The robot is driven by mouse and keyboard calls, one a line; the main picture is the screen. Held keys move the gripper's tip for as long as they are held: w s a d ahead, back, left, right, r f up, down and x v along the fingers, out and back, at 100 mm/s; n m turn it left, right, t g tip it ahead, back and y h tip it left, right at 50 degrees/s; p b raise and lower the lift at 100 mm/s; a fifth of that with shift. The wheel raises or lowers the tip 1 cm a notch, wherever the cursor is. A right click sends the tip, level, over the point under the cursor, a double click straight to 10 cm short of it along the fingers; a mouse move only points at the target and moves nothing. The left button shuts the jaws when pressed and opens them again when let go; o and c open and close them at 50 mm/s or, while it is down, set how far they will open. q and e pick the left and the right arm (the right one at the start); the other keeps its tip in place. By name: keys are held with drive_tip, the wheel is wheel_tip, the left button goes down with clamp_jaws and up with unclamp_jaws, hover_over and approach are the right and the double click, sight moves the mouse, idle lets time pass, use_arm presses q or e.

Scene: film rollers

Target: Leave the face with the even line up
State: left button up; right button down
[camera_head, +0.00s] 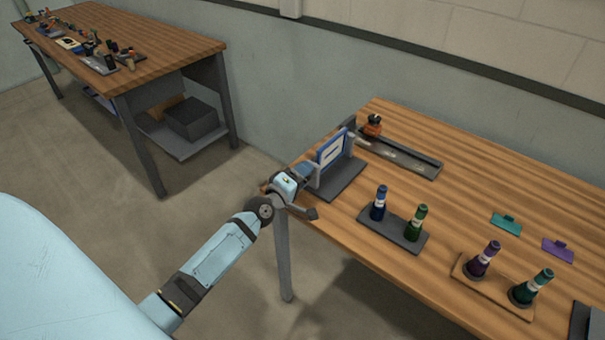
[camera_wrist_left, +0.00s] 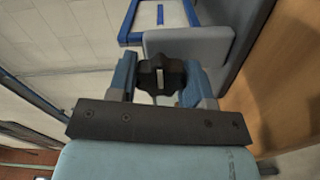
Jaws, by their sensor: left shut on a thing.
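A blue-framed panel (camera_head: 332,149) with a white face and one dark line stands upright between posts on a grey stand (camera_head: 342,188) at the table's near left corner. I cannot judge how even the line is. My left gripper (camera_head: 304,171) is at the left side of the stand. In the left wrist view, the left gripper (camera_wrist_left: 160,82) is shut on a black knob (camera_wrist_left: 160,70) with a pale mark. A grey upright (camera_wrist_left: 190,45) and the blue-framed panel (camera_wrist_left: 158,10) show beyond the knob. My right gripper is out of view.
A long grey tray (camera_head: 405,157) and an orange-and-dark item (camera_head: 372,125) lie behind the stand. Bottles stand on a grey base (camera_head: 393,230) and a brown base (camera_head: 490,290). Teal (camera_head: 506,225) and purple (camera_head: 558,249) tags lie rightward. Another cluttered bench (camera_head: 165,45) stands far left.

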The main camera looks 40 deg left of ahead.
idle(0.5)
use_arm(q)
drive_tip(key=o, duration=0.9)
drive_tip(key=s, duration=0.9)
drive_tip(key=s+a+b, duration=0.1)
drive_tip(key=s, duration=0.3)
drive_tip(key=shift+s+a, duration=0.1)
drive_tip(key=shift+s, duration=0.3)
